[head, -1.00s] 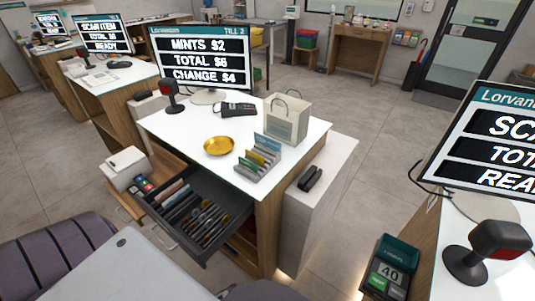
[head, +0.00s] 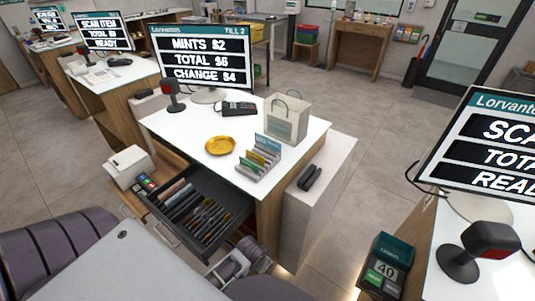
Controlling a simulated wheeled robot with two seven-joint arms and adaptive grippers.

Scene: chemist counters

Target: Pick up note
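My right gripper (head: 224,270), grey metal, is just in front of the drawer's near right corner, apart from the notes. Its fingers are small and partly overlapped by my own parts, so its opening is unclear. My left gripper is not in view.
A gold dish (head: 220,146), a card rack (head: 259,160), a paper bag (head: 286,118), a card terminal (head: 239,108) and a scanner (head: 174,95) stand on the counter. The till screen (head: 202,58) reads change $4. A white printer (head: 130,167) sits left of the drawer.

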